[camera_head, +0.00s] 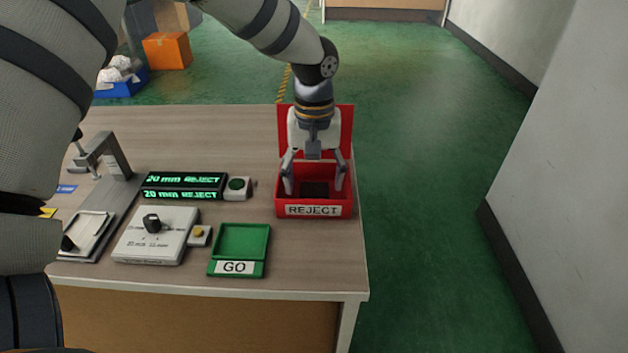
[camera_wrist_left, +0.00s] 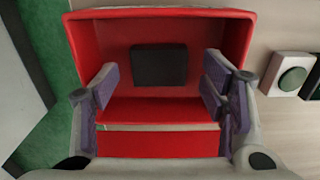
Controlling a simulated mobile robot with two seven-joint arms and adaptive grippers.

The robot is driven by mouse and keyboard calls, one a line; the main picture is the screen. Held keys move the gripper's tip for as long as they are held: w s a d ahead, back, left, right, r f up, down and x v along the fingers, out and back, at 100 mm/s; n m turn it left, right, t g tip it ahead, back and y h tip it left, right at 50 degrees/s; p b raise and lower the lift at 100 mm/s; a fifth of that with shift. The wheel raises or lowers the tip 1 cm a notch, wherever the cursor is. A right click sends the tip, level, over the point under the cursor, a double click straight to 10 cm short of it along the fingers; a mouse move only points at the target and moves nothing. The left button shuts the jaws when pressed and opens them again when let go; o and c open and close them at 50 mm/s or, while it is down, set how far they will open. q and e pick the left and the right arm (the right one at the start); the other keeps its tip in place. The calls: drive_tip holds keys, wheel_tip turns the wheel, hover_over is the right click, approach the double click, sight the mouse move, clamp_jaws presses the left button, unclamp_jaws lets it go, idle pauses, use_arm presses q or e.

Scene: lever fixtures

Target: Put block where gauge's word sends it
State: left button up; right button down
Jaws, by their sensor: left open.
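A dark block (camera_wrist_left: 160,65) lies on the floor of the red REJECT box (camera_head: 313,211); it also shows in the head view (camera_head: 314,188). My left gripper (camera_head: 314,186) is open, with its fingers spread above and inside the mouth of the box, apart from the block. The gauge display (camera_head: 184,187) reads "20 mm REJECT" on both of its lines. The green GO tray (camera_head: 241,243) is empty. My right gripper is not in view.
A grey-white box with a black knob (camera_head: 152,222) and a small unit with a yellow button (camera_head: 198,233) stand left of the GO tray. A green button unit (camera_head: 237,188) sits beside the display. A lever fixture (camera_head: 100,190) is at the left.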

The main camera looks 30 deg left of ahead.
sight(314, 189)
use_arm(q)
wheel_tip(314, 189, up, 11)
drive_tip(key=shift+r, duration=0.2)
idle(0.3)
